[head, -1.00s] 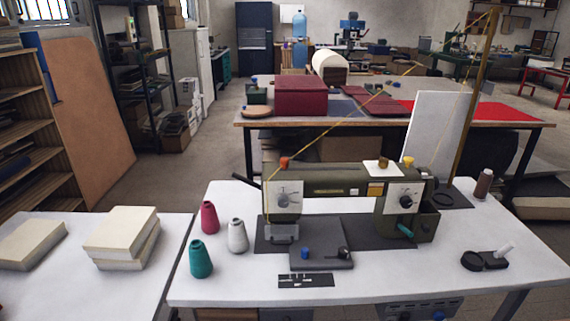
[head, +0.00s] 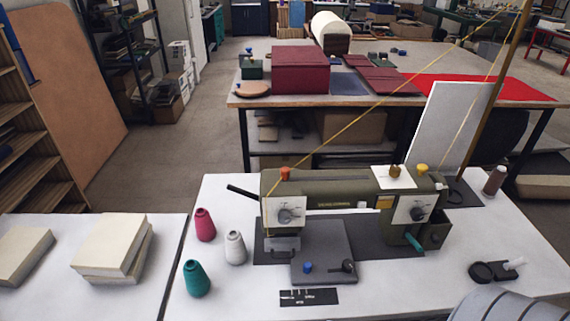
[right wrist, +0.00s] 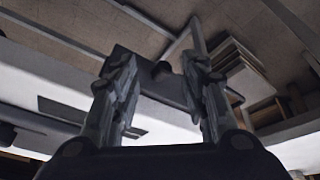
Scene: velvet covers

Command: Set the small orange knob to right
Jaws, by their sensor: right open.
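The small orange knob (head: 285,173) sits on top of the left end of the olive-green sewing machine (head: 345,186), which stands on the white table. Which way the knob is turned is too small to tell. My right gripper (right wrist: 158,75) shows in the right wrist view with its two fingers apart and nothing between them. No orange knob shows in that view. In the head view part of my right arm (head: 505,305) shows at the bottom right corner, apart from the machine. My left gripper is in neither view.
A yellow knob (head: 422,169) and a brown knob (head: 394,172) stand on the machine's right part. Thread runs up to a tall rod. Red (head: 205,225), white (head: 235,247) and teal (head: 197,279) cones stand left of the machine.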

